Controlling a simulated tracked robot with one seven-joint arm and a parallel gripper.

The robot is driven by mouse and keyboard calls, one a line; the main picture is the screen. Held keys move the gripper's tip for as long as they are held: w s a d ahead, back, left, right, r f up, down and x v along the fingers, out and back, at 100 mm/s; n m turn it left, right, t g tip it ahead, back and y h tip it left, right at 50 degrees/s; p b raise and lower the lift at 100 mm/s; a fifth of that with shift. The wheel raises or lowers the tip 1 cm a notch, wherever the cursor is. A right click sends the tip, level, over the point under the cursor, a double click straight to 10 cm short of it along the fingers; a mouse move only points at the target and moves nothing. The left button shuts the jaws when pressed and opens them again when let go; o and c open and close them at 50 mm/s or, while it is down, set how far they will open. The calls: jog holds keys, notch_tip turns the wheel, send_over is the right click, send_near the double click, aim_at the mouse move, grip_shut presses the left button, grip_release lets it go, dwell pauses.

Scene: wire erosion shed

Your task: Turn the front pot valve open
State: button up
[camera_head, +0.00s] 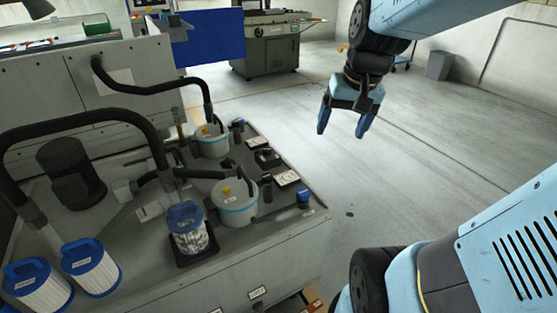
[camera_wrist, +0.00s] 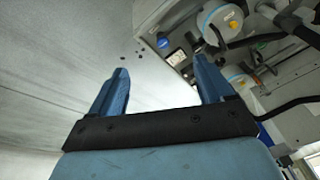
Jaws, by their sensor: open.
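The front pot (camera_head: 238,207) is a pale round tub with a blue band, standing on the grey bench top. A small yellow valve handle (camera_head: 226,190) sits on its lid; its exact turn is too small to read. A similar pot (camera_head: 213,143) with a yellow handle (camera_head: 205,130) stands behind it. My gripper (camera_head: 342,122) is open and empty, up in the air to the right of both pots and apart from them. In the wrist view, my blue fingers (camera_wrist: 160,75) are spread, with the two yellow handles (camera_wrist: 233,25) beyond them at the upper right.
Black hoses (camera_head: 75,122) arch over the bench near the pots. A blue-capped canister (camera_head: 190,235) stands left of the front pot, and a small blue-capped item (camera_head: 304,196) stands at its right. White filter cartridges (camera_head: 40,290) stand front left. Open floor (camera_head: 430,150) lies to the right.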

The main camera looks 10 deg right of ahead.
jog(key=w+d+f+m+g+y, duration=0.2)
jog(key=w+f+m+g, duration=0.1)
jog(key=w+f, duration=0.4)
jog(key=m+t+y, duration=0.7)
jog(key=m+y, duration=0.6)
jog(key=m, duration=0.4)
send_near(298, 191)
jog(key=s+d, duration=0.2)
jog(key=d, duration=0.1)
jog(key=shift+s+r, duration=0.1)
jog(key=shift+s, duration=0.3)
jog(key=shift+w+d+f+m+t, duration=0.1)
jog(key=shift+w+f+m+t, duration=0.1)
jog(key=shift+f+m+t, duration=0.45)
jog(key=x, duration=1.3)
jog(key=shift+w+a, duration=0.3)
jog(key=shift+c, duration=0.4)
jog(key=c, duration=0.9)
